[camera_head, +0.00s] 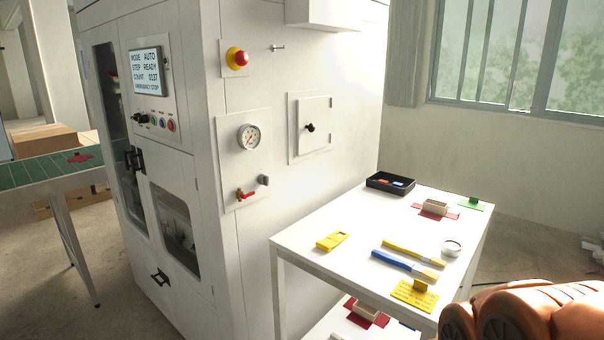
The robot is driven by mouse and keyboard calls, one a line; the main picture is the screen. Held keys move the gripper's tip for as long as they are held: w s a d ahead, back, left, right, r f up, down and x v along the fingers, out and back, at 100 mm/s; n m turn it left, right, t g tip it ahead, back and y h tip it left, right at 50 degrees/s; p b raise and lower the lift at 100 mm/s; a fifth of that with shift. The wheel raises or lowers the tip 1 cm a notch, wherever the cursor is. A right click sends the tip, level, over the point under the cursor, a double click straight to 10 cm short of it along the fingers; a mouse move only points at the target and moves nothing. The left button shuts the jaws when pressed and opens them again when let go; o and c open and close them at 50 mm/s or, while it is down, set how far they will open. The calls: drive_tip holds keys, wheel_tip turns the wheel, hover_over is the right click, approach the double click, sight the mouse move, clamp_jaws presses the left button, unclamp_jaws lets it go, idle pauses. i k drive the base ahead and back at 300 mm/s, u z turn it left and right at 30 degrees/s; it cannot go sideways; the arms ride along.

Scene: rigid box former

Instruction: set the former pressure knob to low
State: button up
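The white box former (310,70) stands left of centre. A plate (232,160) on its side carries a round pressure gauge (249,137), a red lever valve (246,195) and a small grey knob (264,180). The grey knob sits below the gauge, to the right of the red lever. No marking for low is readable at this size, and I cannot tell the knob's setting. Orange parts of my arm show at the lower right, well apart from the plate. My gripper is not in view.
A white table (310,252) stands right of the former. It holds a black tray (391,183), a yellow item (332,241), brushes (414,253) and a yellow card (415,296). A red emergency button (237,58) is above the gauge. A green-topped conveyor (50,172) is left.

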sight(262, 179)
drive_tip(key=u, duration=0.25)
drive_tip(key=i, duration=0.6)
drive_tip(key=u, duration=0.55)
